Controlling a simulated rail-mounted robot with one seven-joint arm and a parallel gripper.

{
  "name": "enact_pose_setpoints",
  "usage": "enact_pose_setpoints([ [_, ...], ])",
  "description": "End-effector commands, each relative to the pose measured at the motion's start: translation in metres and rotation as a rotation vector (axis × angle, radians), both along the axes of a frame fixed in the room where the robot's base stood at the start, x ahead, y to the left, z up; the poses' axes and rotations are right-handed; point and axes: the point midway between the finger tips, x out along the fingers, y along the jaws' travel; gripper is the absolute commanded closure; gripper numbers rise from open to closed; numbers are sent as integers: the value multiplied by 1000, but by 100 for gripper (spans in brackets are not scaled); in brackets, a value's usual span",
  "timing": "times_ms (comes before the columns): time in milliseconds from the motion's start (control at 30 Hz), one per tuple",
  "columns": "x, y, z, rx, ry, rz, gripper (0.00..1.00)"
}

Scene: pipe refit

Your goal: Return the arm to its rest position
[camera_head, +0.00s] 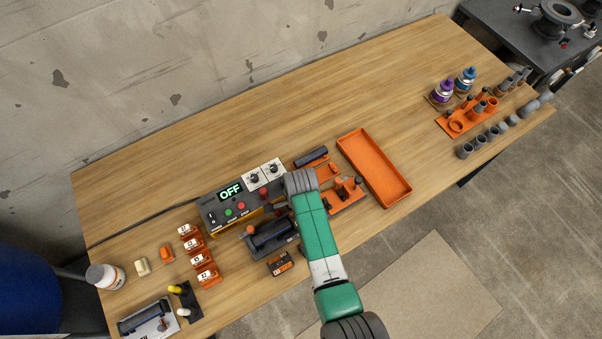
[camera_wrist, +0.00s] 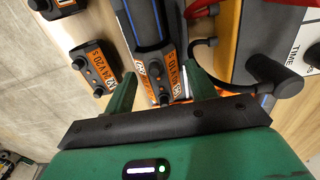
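My arm (camera_head: 318,235) reaches over the wooden table, its end beside the control box (camera_head: 235,205) that reads OFF. The gripper's fingertips are hidden in the head view. In the wrist view my gripper (camera_wrist: 160,88) shows two green fingers standing apart. Dark parts with orange labels (camera_wrist: 176,78) show between and beyond them; no grip on them is visible. A long dark cylinder (camera_wrist: 143,20) lies beyond, in line with the gap; in the head view a dark cylinder sits in a cradle (camera_head: 272,235) just left of my arm.
An orange tray (camera_head: 375,167) lies right of my arm. A small orange-labelled block (camera_head: 280,263) lies close on its left. Several numbered orange blocks (camera_head: 202,258) stand farther left. Purple (camera_head: 443,91) and blue bottles and grey fittings stand at the right. The table's back strip is clear.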

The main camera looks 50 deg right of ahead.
Motion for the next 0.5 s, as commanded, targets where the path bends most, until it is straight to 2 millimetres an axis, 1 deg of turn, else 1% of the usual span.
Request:
enact_pose_setpoints([
  [233,0,0,0,0,0,0,33],
  [300,0,0,0,0,0,0,26],
  [500,0,0,0,0,0,0,26],
])
